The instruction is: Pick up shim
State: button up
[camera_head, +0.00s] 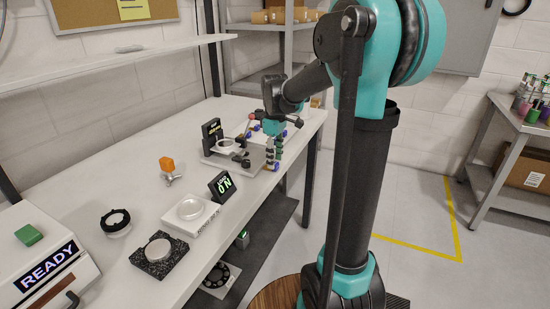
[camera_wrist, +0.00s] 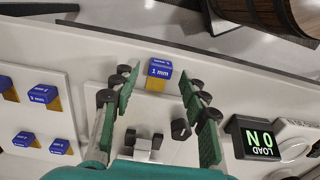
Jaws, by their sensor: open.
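A shim with a blue "1 mm" head (camera_wrist: 160,68) and a yellow-brown strip sits near the bench's front edge in the wrist view. My gripper (camera_wrist: 160,84) is open and empty, its two green-padded fingers apart. The shim shows in the gap between the fingertips, touching neither; the height between them is hard to tell. In the head view my gripper (camera_head: 274,148) hangs over the far part of the bench, by the fixture. More blue-headed shims (camera_wrist: 43,94) lie on a white board (camera_wrist: 52,118) at the left of the wrist view.
A metal part (camera_wrist: 145,147) and a dark ring-like piece (camera_wrist: 181,130) lie between my fingers, nearer the palm. A "LOAD ON" display (camera_head: 222,186) stands nearby. The bench's front edge (camera_wrist: 120,33) is close to the shim. A "READY" machine (camera_head: 45,265) stands at the near end.

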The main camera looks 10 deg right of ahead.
jog(key=shift+r, duration=0.1)
notch_tip(320, 180, up, 12)
dwell(0.7)
jog(key=shift+c, duration=0.5)
